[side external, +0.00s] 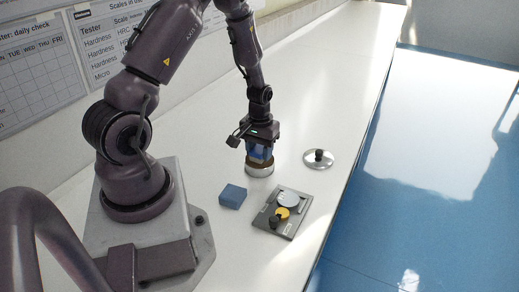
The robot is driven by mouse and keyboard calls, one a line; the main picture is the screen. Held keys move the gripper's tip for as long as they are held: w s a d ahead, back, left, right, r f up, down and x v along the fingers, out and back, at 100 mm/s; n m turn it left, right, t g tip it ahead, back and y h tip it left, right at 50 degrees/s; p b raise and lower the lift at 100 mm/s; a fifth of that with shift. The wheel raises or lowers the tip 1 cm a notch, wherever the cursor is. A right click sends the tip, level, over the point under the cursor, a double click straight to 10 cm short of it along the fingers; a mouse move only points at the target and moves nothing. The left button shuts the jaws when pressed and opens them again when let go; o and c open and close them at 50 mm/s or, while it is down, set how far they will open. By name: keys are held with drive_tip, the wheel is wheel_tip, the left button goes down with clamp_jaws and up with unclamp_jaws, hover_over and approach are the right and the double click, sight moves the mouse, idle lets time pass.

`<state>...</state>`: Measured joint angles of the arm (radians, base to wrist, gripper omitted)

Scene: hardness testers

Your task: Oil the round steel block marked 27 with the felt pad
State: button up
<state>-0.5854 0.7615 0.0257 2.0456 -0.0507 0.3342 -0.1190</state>
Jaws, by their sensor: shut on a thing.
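My gripper (260,154) points down in the middle of the white bench, with blue fingers. It is shut on a small tan-brown piece, which looks like the felt pad (257,160) and is mostly hidden by the fingers. Directly below is a round steel block (260,171), lying flat on the bench. The pad is at the block's top face; I cannot tell whether they touch. No number can be read on this block. Another round silver disc (288,198) lies on a dark grey tray (271,229).
The tray also holds a yellow disc (283,214) and a black knob (274,222). A blue block (233,196) stands left of the tray. A steel disc with a black knob (318,158) lies to the right, near the bench edge. The bench (310,70) beyond is clear.

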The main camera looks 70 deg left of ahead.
sight(259, 149)
drive_tip(key=shift+f, duration=0.5)
idle(1.1)
drive_tip(key=shift+r, duration=3.55)
